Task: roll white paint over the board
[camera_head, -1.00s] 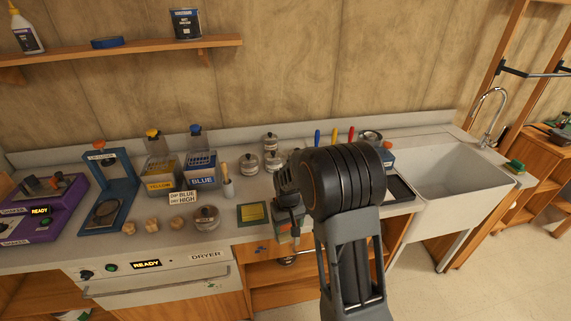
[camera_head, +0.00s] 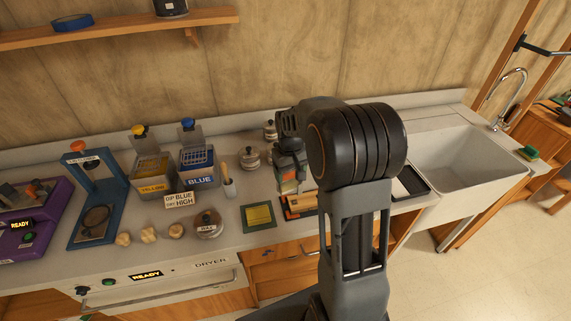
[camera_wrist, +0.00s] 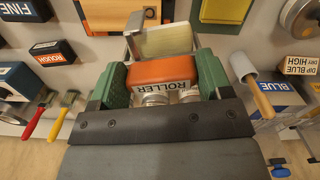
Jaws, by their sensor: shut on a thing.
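My gripper (camera_wrist: 160,78) has green fingers shut on the orange block marked ROLLER (camera_wrist: 162,70). The roller's pale sleeve (camera_wrist: 165,40) sits in a metal frame beyond the block; whether paint is on it I cannot tell. In the head view my gripper (camera_head: 288,182) points down over the counter, and my arm hides part of the area. A brown wooden board (camera_head: 297,204) with a dark edge lies below it; its orange-brown surface also shows in the wrist view (camera_wrist: 112,12). I cannot tell whether the roller touches it. A black-rimmed tray (camera_head: 412,186) with a white area lies right of my arm.
A yellow-green panel (camera_head: 258,216) and a wax tin (camera_head: 208,224) lie left of the board. Blue (camera_head: 198,170) and yellow (camera_head: 151,177) containers stand behind. The sink (camera_head: 462,160) is at right. In the wrist view, FINE (camera_wrist: 22,10) and ROUGH (camera_wrist: 52,55) blocks lie left of the roller.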

